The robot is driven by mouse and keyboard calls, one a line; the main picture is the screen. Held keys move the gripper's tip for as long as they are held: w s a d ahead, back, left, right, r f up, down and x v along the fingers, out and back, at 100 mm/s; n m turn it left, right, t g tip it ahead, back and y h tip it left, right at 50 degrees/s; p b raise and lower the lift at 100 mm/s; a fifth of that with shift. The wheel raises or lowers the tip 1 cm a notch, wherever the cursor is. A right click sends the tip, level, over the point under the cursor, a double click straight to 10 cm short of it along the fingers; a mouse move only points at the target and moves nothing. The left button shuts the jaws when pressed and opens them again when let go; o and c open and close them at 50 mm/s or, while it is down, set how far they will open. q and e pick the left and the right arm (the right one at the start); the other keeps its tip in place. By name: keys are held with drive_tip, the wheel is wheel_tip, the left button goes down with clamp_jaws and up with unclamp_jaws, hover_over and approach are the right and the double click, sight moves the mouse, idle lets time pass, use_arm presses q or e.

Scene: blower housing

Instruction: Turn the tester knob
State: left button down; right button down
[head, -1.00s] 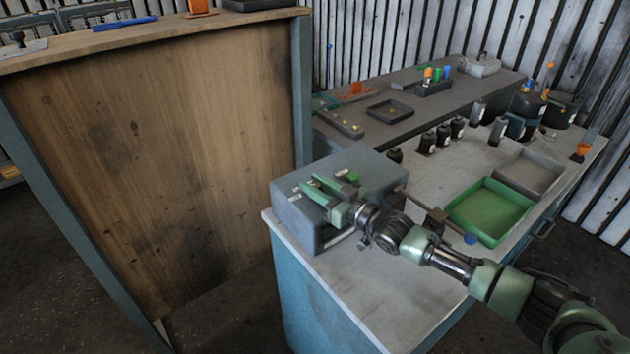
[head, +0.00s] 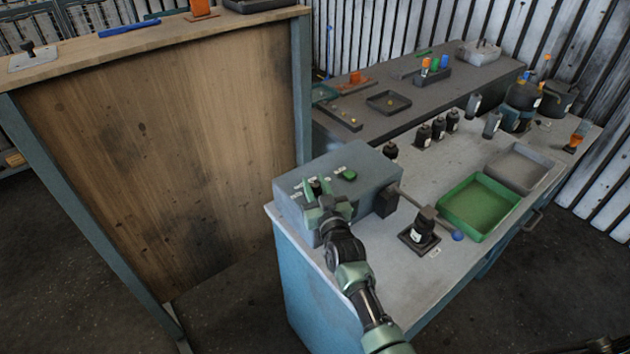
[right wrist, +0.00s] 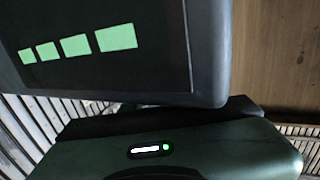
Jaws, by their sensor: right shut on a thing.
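The tester is a grey box (head: 365,165) on the near left corner of the light bench in the head view. Its top carries small white labels and a green button (head: 349,174). A small dark knob (head: 316,186) stands up near the box's left front. My right gripper (head: 322,190) reaches in from the front and is shut on this knob, its fingers hiding much of it. The right wrist view shows a dark panel with several light green squares (right wrist: 75,45) close up; the knob cannot be made out there. My left gripper is not in view.
Right of the tester, a lever with a blue ball (head: 457,235) extends over the bench beside a dark bottle (head: 423,228). A green tray (head: 468,232) and a grey tray (head: 545,180) lie farther right. A wooden panel (head: 160,150) stands close on the left.

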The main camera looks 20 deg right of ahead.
sight(316, 188)
drive_tip(key=shift+r+h, duration=0.15)
drive_tip(key=shift+h, duration=0.15)
drive_tip(key=c, duration=1.1)
unclamp_jaws()
drive_tip(key=shift+w, duration=0.1)
drive_tip(key=s, duration=0.3)
drive_tip(key=s+b, duration=0.1)
drive_tip(key=s, duration=0.3)
drive_tip(key=shift+a, duration=0.2)
drive_tip(key=shift+s+b, duration=0.3)
drive_tip(key=shift+s, duration=0.15)
